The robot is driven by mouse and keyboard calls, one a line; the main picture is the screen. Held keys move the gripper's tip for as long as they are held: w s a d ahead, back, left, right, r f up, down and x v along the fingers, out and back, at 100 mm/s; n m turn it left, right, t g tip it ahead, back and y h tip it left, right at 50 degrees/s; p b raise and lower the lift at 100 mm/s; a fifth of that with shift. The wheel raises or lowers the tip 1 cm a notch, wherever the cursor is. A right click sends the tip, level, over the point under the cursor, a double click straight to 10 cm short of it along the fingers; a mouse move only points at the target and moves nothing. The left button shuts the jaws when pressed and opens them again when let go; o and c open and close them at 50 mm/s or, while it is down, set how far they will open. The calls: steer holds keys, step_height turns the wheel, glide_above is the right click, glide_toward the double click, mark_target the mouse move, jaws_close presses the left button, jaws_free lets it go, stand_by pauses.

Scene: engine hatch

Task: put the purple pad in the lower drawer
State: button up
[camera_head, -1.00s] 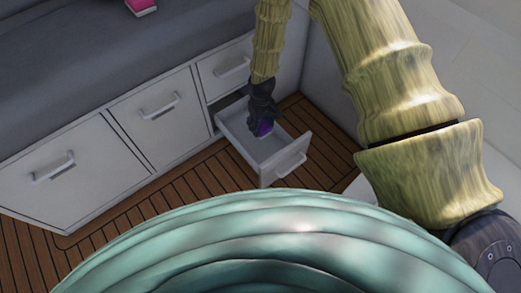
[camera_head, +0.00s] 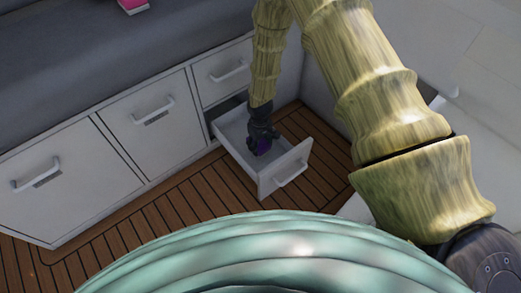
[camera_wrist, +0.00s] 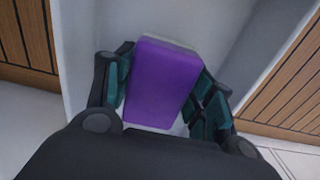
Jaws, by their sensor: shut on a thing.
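The purple pad (camera_wrist: 162,84) is between the fingers of my gripper (camera_wrist: 168,100) in the wrist view, with a pale layer showing along its far edge. My gripper is shut on it. In the head view my gripper (camera_head: 262,144) points down inside the open lower drawer (camera_head: 290,160), and only a small purple part of the pad (camera_head: 263,147) shows. The drawer is white, pulled out, with a handle on its front. I cannot tell whether the pad touches the drawer floor.
A closed upper drawer (camera_head: 223,72) sits above the open one. Closed cabinet fronts (camera_head: 155,118) with handles run to the left. A pink thing (camera_head: 132,5) lies on the grey top (camera_head: 60,80). Wooden floor (camera_head: 185,200) surrounds the drawer.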

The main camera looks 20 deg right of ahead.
mark_target(260, 143)
steer(key=shift+f+b, duration=0.55)
steer(key=shift+f, duration=0.95)
steer(key=shift+f, duration=0.1)
steer(key=o, duration=1.1)
step_height(260, 143, up, 12)
steer(key=p, duration=0.5)
steer(key=shift+p, duration=0.35)
